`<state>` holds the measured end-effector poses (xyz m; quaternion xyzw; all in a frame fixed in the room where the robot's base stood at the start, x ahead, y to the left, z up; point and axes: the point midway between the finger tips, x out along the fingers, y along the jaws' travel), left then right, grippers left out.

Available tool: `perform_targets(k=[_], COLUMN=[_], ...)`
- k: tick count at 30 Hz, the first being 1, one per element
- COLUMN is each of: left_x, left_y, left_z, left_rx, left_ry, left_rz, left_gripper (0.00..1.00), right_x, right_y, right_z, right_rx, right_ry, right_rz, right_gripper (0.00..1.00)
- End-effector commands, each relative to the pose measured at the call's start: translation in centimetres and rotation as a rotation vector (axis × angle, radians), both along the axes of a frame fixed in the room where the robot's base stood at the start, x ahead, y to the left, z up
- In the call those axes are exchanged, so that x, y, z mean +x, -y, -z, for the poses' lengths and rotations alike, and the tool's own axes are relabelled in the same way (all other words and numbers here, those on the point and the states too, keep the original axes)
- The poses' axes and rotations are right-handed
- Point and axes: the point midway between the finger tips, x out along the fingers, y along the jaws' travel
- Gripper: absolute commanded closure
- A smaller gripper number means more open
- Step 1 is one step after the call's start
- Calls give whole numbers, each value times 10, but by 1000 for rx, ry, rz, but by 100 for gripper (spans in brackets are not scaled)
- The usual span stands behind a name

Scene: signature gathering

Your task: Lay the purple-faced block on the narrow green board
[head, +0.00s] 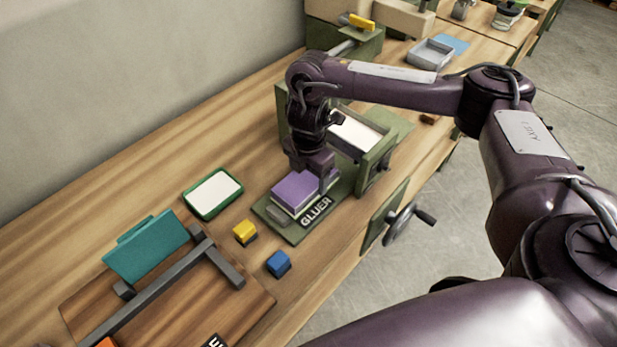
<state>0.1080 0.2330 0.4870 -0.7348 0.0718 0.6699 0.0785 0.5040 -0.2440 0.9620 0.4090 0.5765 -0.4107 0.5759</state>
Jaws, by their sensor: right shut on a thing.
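The purple-faced block (295,190), with a purple top and pale layers below, is at the green base marked GLUER (292,232). My right gripper (324,172) comes down from above and is shut on the block's back right side. The fingertips are mostly hidden by the wrist and the block. I cannot tell whether the block touches the base or is held just above it. The green base is the narrow green board I can make out under the block. My left gripper is not in view.
A green-rimmed white pad (213,192), a yellow block (244,232) and a blue block (278,263) lie to the left. A teal panel (147,246) and grey bars stand on a brown board. The gluer frame (376,165) rises behind. A crank (402,222) sticks out at the table edge.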

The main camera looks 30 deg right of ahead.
Motion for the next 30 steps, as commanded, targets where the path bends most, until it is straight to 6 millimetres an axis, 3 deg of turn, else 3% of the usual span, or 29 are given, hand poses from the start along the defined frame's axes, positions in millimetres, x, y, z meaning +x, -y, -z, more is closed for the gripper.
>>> perform_targets(k=[12,13,17,26,30], left_x=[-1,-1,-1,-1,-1], left_y=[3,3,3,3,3], left_z=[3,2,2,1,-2], left_rx=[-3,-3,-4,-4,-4], left_ry=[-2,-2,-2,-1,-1], left_rz=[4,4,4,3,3], left_gripper=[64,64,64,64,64], right_x=[0,0,0,0,1], right_y=[0,0,0,0,0], right_z=[6,6,6,5,-6], right_rx=[1,-1,-1,1,0], right_ry=[2,1,1,2,4], right_rz=[1,0,0,0,-1], right_gripper=[58,27,10,8,8])
